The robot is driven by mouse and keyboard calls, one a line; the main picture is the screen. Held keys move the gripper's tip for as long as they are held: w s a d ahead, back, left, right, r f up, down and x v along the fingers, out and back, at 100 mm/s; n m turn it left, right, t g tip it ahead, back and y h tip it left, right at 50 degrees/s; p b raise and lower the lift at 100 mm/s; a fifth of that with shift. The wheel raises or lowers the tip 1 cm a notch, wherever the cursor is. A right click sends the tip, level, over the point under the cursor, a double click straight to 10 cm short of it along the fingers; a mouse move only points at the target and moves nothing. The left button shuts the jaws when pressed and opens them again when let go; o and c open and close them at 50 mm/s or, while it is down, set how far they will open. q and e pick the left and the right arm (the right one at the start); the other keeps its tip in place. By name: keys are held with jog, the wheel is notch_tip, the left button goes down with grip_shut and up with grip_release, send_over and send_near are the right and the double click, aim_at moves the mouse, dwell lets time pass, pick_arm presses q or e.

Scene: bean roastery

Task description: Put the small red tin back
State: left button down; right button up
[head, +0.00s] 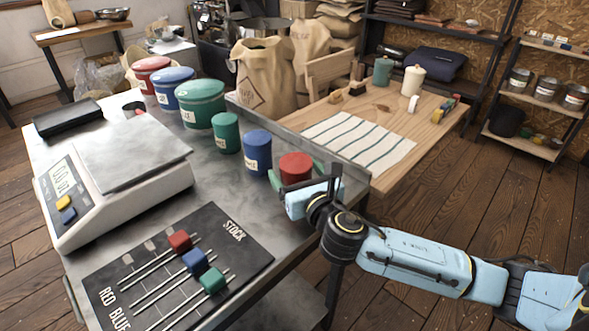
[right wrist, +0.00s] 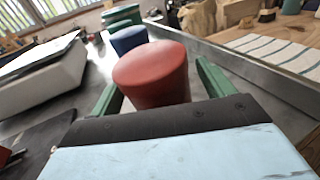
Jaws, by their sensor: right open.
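The small red tin (head: 296,162) stands upright at the right end of the row of tins on the grey metal bench (head: 135,208), close to its right edge. My right gripper (head: 293,176) is open at the tin, one green finger on each side of it. In the right wrist view the red tin (right wrist: 152,75) sits between the open fingers, with a gap visible by the right finger. Its lower part is hidden by the gripper. My left gripper is not in view.
A small blue tin (head: 257,153) and a small green tin (head: 227,133) stand beside it, then larger green, blue and red tins. A scale (head: 115,180) and a black stock board (head: 245,258) with sliders occupy the left and front. A raised rim (head: 330,155) runs behind.

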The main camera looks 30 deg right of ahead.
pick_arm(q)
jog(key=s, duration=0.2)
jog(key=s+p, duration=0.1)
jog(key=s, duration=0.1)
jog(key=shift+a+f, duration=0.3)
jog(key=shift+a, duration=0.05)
pick_arm(e)
jog(key=s, duration=1)
jog(key=shift+s+a+r, duration=0.3)
jog(key=shift+s+r, duration=0.05)
